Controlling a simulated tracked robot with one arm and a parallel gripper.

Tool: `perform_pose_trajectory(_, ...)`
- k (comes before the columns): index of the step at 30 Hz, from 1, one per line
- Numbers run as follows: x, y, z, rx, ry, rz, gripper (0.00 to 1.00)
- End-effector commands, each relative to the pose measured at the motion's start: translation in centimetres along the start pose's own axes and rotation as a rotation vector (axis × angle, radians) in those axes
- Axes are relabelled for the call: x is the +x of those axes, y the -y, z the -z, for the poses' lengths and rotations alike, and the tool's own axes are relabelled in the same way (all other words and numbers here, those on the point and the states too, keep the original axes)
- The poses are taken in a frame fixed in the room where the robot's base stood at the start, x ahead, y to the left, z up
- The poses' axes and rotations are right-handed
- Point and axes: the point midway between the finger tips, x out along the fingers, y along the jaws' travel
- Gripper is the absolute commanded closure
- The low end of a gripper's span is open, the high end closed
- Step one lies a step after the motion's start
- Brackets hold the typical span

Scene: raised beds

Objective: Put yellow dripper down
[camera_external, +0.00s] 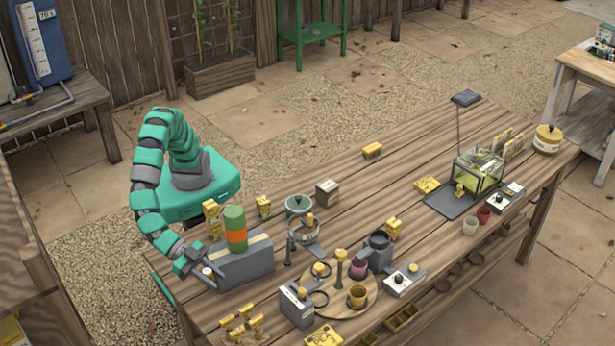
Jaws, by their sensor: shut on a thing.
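My gripper (205,277) is at the left end of the wooden table, low in front of the left end of a grey box. It is shut on the yellow dripper (208,271), which shows only as a small pale yellow piece between the fingers. The fingers hide most of it, and I cannot tell whether it touches the table. The grey box (250,268) has a pale stripe on top. A green and orange cylinder (235,229) stands upright at the box, right of my gripper.
Small yellow pieces (242,325) stand at the near left edge. A glass case (479,172) is at the right. The table's (400,180) middle is mostly clear.

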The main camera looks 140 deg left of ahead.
Motion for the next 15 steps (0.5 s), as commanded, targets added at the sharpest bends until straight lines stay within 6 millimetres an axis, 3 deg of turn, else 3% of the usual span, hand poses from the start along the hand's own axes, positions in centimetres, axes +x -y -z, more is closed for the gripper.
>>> perform_pose_trajectory(1,0.7,0.1,-1.3,0.006,0.001,0.003,0.94)
perform_pose_trajectory(15,3.5,0.1,-8.4,0.002,0.001,0.001,0.94)
